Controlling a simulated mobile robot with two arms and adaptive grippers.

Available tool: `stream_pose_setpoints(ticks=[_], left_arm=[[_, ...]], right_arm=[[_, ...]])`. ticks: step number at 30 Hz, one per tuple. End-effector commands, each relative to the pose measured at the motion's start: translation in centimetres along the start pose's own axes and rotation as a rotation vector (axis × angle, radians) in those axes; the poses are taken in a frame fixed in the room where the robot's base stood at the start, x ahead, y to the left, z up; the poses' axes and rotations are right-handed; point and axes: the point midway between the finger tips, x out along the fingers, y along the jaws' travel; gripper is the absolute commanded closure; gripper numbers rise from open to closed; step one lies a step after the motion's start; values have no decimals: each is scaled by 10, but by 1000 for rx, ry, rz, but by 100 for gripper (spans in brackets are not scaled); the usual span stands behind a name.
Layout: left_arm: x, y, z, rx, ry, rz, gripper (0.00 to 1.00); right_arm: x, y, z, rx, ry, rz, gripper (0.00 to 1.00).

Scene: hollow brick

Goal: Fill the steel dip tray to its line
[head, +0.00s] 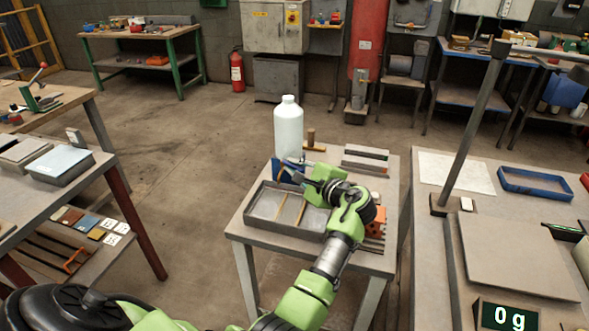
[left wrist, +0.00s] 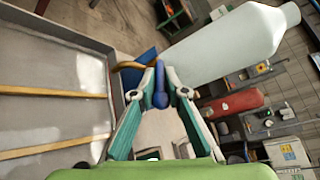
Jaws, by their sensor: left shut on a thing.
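The steel dip tray (head: 262,207) lies on the small grey table, with two thin wooden strips across it. It also fills the left of the left wrist view (left wrist: 112,78). I cannot make out a fill line or the liquid level. A pale, capless-looking white bottle (head: 288,128) stands upright behind the tray and shows at the upper right of the wrist view (left wrist: 225,45). My left gripper (head: 293,164) is beside the tray's back edge, in front of the bottle. Its fingers (left wrist: 160,78) are closed on a small blue-violet piece (left wrist: 160,99), mostly hidden. My right gripper is out of view.
A blue panel (left wrist: 146,58) is just past the fingertips. A wooden-handled tool (head: 310,138) and grey bars (head: 366,153) stand at the table's back. A bench with a scale display (head: 507,317) and upright post is to the right. Open floor (head: 190,170) lies left.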

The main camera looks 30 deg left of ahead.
Motion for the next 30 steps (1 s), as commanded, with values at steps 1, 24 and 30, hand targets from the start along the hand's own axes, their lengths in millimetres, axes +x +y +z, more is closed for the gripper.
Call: stream_pose_setpoints(ticks=[1, 24, 30], left_arm=[[0, -2, 1, -2, 0, -4, 100], [-3, -13, 7, -4, 0, -3, 75], [-11, -49, 29, -9, -2, -11, 75]], right_arm=[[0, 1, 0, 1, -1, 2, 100], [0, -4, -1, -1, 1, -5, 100], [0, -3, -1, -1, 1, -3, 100]])
